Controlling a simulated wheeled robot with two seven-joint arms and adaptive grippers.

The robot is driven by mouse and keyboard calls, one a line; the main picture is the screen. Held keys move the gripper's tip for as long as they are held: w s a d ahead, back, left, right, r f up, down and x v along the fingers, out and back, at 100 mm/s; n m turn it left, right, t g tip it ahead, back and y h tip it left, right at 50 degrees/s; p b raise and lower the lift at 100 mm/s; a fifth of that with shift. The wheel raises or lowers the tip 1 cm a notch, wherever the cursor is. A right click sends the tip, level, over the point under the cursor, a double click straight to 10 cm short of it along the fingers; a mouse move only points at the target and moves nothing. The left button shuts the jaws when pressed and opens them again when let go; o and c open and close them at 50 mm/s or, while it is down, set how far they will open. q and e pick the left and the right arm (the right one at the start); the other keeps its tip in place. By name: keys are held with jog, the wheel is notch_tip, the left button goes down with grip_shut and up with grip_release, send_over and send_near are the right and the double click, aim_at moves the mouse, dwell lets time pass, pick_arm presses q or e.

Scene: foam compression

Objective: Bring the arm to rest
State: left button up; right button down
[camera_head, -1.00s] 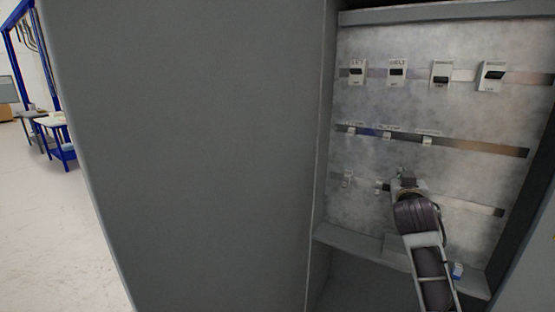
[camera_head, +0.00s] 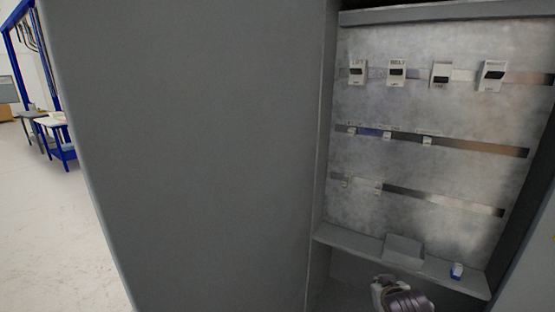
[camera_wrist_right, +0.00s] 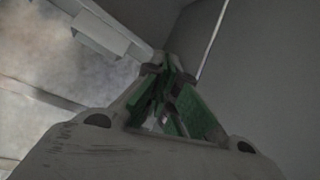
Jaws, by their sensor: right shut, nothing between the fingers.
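My right gripper (camera_wrist_right: 165,72) shows in the right wrist view with its green-padded fingers together and nothing between them. In the head view, part of my right arm's end (camera_head: 400,298) shows at the bottom edge, below the cabinet's shelf; the fingertips are hard to make out there. It is apart from the panel and its switches. My left gripper is not in the head view.
An open grey cabinet (camera_head: 190,150) holds a metal back panel (camera_head: 400,110) with several white breakers (camera_head: 397,73) on rails. A shelf ledge (camera_head: 345,241) carries a grey box (camera_head: 404,250) and a small blue-white item (camera_head: 456,271). A blue-framed bench (camera_head: 62,140) stands far left.

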jog(key=s+a+f+n+g+y, duration=0.1)
jog(key=s+a+f+g, duration=0.2)
jog(key=s+f, duration=0.55)
jog(key=s+a+f+n+g+y, duration=0.1)
jog(key=s+a+f+g+y, duration=0.2)
jog(key=s, duration=1)
notch_tip(320, 180, down, 33)
jog(key=s+d+g+h, duration=0.1)
jog(key=h, duration=0.1)
jog(key=s+d+f, duration=0.4)
jog(key=s+f, duration=0.6)
jog(key=s+d+f+g, duration=0.1)
jog(key=s+d+f, duration=0.3)
jog(key=s+f, duration=0.6)
jog(key=shift+s+d+f+n, duration=0.25)
jog(key=shift+s+f+n, duration=0.1)
jog(key=shift+s, duration=0.4)
